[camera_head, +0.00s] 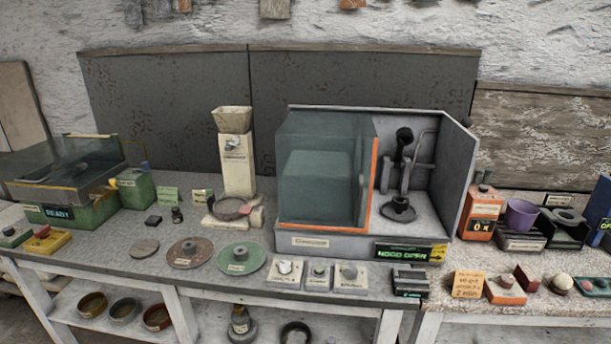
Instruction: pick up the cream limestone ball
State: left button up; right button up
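A cream, rounded ball (562,281) sits near the front of the speckled bench top at the right, and looks like the limestone ball. Its base looks dark, but it is too small to tell what it rests on. A smaller pinkish ball (587,284) and a greyish one (601,283) lie just to its right. Neither of my grippers shows in the head view, so their positions relative to the ball cannot be seen.
A dark red block (527,278) and an orange tray (505,290) stand left of the ball. Behind are a purple bowl (521,214) and an orange container (482,211). A fume hood (320,242) with an open right side stands on the left bench.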

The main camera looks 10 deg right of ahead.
aim_at(563, 281)
jog(key=z, duration=1.8)
